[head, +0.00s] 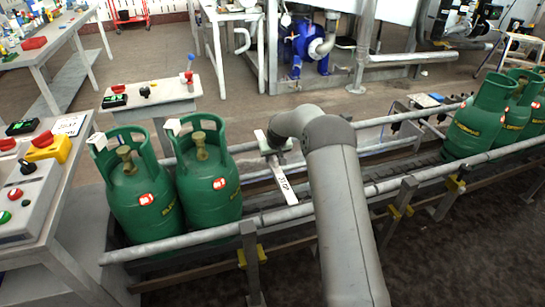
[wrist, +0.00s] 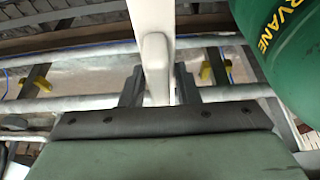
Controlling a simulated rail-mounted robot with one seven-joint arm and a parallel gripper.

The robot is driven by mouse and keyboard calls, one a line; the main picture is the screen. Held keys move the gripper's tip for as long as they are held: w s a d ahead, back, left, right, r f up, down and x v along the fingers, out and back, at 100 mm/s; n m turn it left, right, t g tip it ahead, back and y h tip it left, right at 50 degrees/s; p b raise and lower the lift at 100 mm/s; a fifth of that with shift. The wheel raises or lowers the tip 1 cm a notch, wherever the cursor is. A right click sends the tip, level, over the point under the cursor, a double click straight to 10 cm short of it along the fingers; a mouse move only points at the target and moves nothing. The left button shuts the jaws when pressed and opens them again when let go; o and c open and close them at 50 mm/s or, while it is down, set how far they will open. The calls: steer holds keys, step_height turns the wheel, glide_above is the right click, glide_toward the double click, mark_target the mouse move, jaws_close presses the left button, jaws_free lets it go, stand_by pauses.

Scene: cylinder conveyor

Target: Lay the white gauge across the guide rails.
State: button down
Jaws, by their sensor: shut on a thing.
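The white gauge (head: 285,192) is a long flat bar with dark lettering. In the head view it points across the conveyor, between the near guide rail (head: 190,240) and the far guide rail (head: 240,148). A rail (wrist: 90,47) passes behind the gauge there.
Two green cylinders (head: 208,180) (head: 138,190) stand on the conveyor left of the gauge. Several more (head: 480,120) stand at the right end. A green cylinder (wrist: 285,40) also shows close on the right in the wrist view. A control bench (head: 60,205) is at the left.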

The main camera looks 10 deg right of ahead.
mark_target(273, 164)
steer(key=shift+f+b, duration=1.3)
steer(key=shift+f, duration=0.75)
steer(key=c, duration=1)
jaws_free()
steer(key=p+v, duration=0.2)
steer(key=v, duration=1.5)
steer(key=shift+s+r, duration=0.1)
steer(key=shift+r, duration=0.15)
